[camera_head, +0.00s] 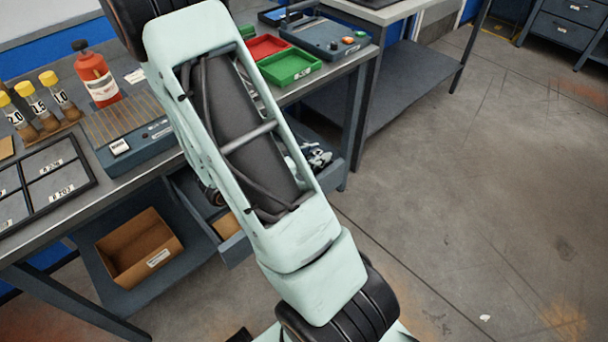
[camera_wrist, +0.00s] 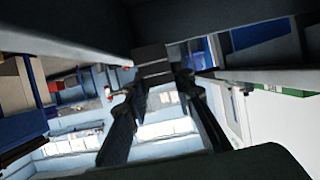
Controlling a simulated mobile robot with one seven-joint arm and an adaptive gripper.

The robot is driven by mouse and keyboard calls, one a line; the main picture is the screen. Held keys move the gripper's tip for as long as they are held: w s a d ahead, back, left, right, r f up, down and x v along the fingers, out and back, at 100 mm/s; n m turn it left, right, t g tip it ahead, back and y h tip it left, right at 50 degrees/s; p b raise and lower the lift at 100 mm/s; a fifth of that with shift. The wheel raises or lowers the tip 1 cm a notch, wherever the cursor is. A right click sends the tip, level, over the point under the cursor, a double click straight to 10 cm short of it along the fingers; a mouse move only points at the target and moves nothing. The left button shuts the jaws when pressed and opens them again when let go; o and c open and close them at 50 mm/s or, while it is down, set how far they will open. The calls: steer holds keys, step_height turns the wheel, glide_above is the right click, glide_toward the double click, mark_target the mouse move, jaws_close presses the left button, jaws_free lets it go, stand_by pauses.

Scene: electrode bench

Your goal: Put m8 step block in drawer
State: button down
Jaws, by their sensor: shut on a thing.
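In the wrist view, the two dark fingers of my gripper (camera_wrist: 158,82) are shut on a grey stepped block (camera_wrist: 152,67), which I take to be the m8 step block. The block shows as stacked grey steps between the fingertips. In the head view my arm covers the gripper and the block. A drawer (camera_head: 238,254) stands pulled out under the bench, partly hidden behind my arm, with something tan inside. I cannot tell from these frames how the block sits relative to the drawer.
A cardboard box (camera_head: 140,248) stands on the lower shelf. The bench top holds a red bottle (camera_head: 96,76), yellow-capped vials (camera_head: 48,78), a green tray (camera_head: 291,68), a red tray (camera_head: 264,47) and a black-framed sorting tray (camera_head: 48,180). The floor at right is clear.

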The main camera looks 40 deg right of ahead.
steer(key=w+f+b, duration=0.2)
steer(key=w+f, duration=0.1)
steer(key=f, duration=0.1)
steer(key=shift+a+b, duration=0.25)
steer(key=shift+b, duration=0.15)
steer(key=f+b, duration=0.3)
steer(key=shift+w+f+b, duration=0.25)
steer(key=shift+w+b, duration=0.05)
steer(key=shift+r, duration=0.1)
steer(key=c, duration=1.7)
jaws_free()
steer(key=shift+o, duration=0.2)
